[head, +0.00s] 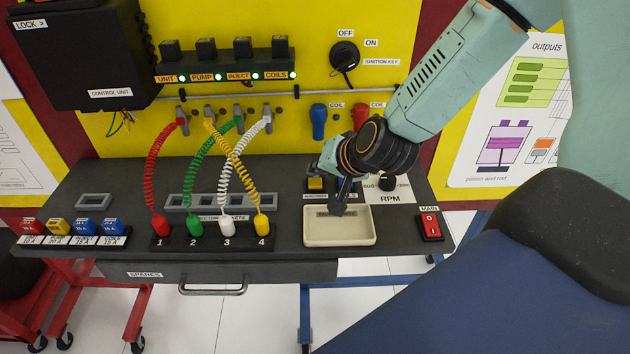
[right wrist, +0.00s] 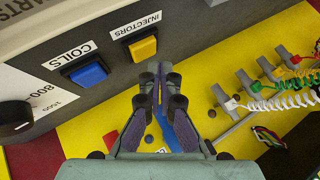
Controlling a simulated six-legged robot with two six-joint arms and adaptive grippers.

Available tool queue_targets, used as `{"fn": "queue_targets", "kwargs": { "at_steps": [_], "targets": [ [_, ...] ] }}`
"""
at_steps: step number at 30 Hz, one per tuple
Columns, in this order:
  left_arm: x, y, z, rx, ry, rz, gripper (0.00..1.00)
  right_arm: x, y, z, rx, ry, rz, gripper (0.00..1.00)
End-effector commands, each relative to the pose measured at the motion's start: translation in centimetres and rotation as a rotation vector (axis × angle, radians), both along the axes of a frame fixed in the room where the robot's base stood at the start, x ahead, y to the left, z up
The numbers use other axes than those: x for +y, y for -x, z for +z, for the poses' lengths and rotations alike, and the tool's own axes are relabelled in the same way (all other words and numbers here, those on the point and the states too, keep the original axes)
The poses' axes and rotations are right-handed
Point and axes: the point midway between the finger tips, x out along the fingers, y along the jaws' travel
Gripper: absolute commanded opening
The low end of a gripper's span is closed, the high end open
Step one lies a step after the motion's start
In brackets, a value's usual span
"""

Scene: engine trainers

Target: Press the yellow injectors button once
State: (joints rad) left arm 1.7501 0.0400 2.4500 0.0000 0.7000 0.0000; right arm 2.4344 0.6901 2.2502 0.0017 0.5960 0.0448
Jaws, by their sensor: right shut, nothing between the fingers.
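The yellow injectors button (head: 315,184) is on the dark bench panel behind the cream tray. In the right wrist view the yellow button (right wrist: 143,47) sits in a black frame beside its INJECTORS label. My right gripper (head: 338,211) is shut and empty, its fingers pointing down over the tray, to the right of and nearer than the button. In the right wrist view the shut fingertips (right wrist: 160,68) appear just right of and below the button; a gap seems to remain, but contact is hard to judge. My left gripper is not in view.
A blue coils button (right wrist: 87,73) sits next to the yellow one; the gripper mostly hides it in the head view. The cream tray (head: 312,238), RPM knob (head: 387,183) and red main switch (head: 430,226) are close by. Coiled cables (head: 155,170) stand to the left.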

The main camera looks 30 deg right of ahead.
Motion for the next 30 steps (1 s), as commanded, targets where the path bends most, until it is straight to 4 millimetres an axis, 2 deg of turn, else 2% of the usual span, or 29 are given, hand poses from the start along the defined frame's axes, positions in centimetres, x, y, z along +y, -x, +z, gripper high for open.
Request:
{"fn": "queue_targets", "kwargs": {
  "at_steps": [12, 30],
  "targets": [
    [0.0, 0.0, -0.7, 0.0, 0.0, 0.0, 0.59, 0.0, 0.0, -0.9, 0.0, 0.0, 0.0, 0.0],
    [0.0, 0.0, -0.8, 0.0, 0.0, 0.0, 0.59, 0.0, 0.0, -1.1, 0.0, 0.0, 0.0, 0.0]
  ]
}}
